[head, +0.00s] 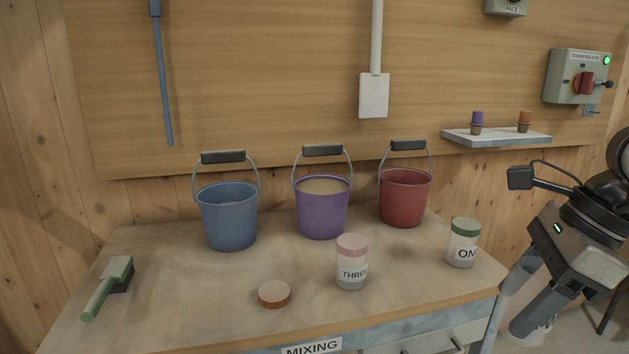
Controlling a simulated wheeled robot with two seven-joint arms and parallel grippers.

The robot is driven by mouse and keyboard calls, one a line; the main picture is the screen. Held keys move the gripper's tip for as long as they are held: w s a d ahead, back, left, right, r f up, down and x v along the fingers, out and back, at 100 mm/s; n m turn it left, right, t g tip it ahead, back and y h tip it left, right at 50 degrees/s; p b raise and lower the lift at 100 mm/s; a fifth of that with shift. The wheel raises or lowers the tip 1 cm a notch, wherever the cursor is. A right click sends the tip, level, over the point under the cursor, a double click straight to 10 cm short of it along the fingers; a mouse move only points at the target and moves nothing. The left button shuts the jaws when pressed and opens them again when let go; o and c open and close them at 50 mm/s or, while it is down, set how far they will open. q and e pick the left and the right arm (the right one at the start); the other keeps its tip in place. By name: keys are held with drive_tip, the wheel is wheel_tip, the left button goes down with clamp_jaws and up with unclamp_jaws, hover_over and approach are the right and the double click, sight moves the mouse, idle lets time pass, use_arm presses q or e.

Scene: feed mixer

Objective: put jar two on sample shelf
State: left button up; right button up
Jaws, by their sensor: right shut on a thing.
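My right gripper (533,291) is at the right, past the bench's right edge and pointing down. It is shut on a pale jar (540,332), mostly hidden by the fingers; its label is not readable, but I take it for jar two, as the other jars in view read ONE and THREE. The sample shelf (496,139) is a small pale wall shelf at the upper right, above and left of the gripper. A purple-topped cup (477,122) and an orange-topped cup (524,121) stand on it, with bare room between them. My left gripper is not in view.
Jar one (463,247), green-lidded, and jar three (351,268), pink-lidded, stand on the bench (190,300). Blue (229,218), purple (322,215) and red (404,200) buckets stand behind. A brush (108,288) and round lid (274,294) lie in front. An isolator box (577,77) hangs right of the shelf.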

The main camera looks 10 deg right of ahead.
drive_tip(key=shift+w+a+f+n, duration=0.25)
drive_tip(key=shift+n, duration=0.25)
drive_tip(key=shift+w+a+f+n+g+y, duration=0.1)
drive_tip(key=shift+f+n+g+y, duration=0.1)
drive_tip(key=shift+n, duration=0.1)
drive_tip(key=shift+a+f+n+g+y, duration=0.1)
drive_tip(key=shift+n+g, duration=0.1)
drive_tip(key=shift+n, duration=0.1)
use_arm(q)
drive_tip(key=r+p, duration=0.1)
drive_tip(key=p, duration=0.2)
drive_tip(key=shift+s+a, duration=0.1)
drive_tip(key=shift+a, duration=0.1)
use_arm(e)
drive_tip(key=w+a+f+n+g+h, duration=0.3)
drive_tip(key=a+f+n, duration=0.7)
drive_tip(key=n, duration=1.1)
drive_tip(key=g+h, duration=0.1)
drive_tip(key=g, duration=0.1)
drive_tip(key=shift+n+g, duration=0.3)
drive_tip(key=shift+g, duration=0.1)
drive_tip(key=shift+s+a+f, duration=0.1)
